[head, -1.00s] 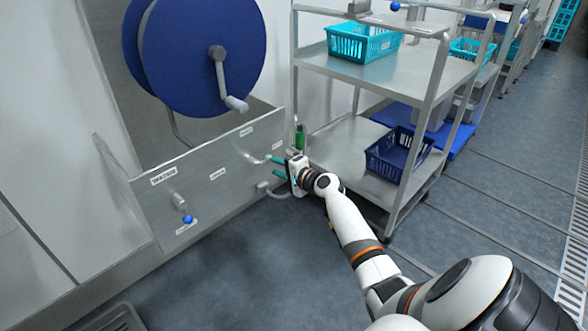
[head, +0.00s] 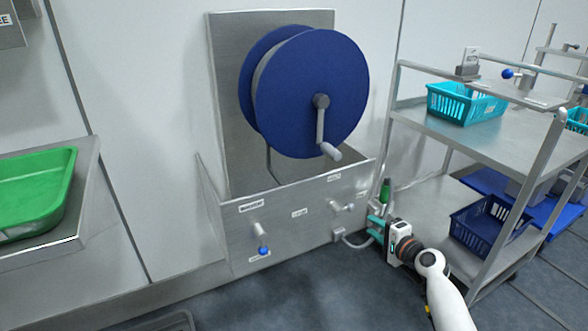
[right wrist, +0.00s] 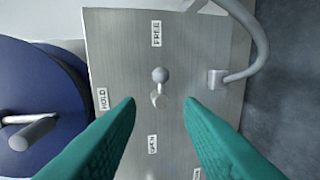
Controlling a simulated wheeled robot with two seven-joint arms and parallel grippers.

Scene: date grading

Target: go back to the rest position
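My right gripper (head: 371,228) is at the right end of the steel panel (head: 300,236) under the blue hose reel (head: 325,90). In the right wrist view, its two teal fingers (right wrist: 160,102) are spread apart with nothing between them. A small lever with a grey ball knob (right wrist: 160,75) stands on the panel beyond the fingertips, apart from them. Labels around it include FREE (right wrist: 156,33) and HOLD (right wrist: 103,99). The reel with its crank (right wrist: 28,133) shows at the left there. My left gripper is in neither view.
A steel cart (head: 480,133) with a turquoise basket (head: 466,103) and a dark blue basket (head: 484,226) stands close right of my right arm. A blue-knobbed valve (head: 263,250) sits on the panel. A green tray (head: 35,190) is at the left. The floor ahead looks clear.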

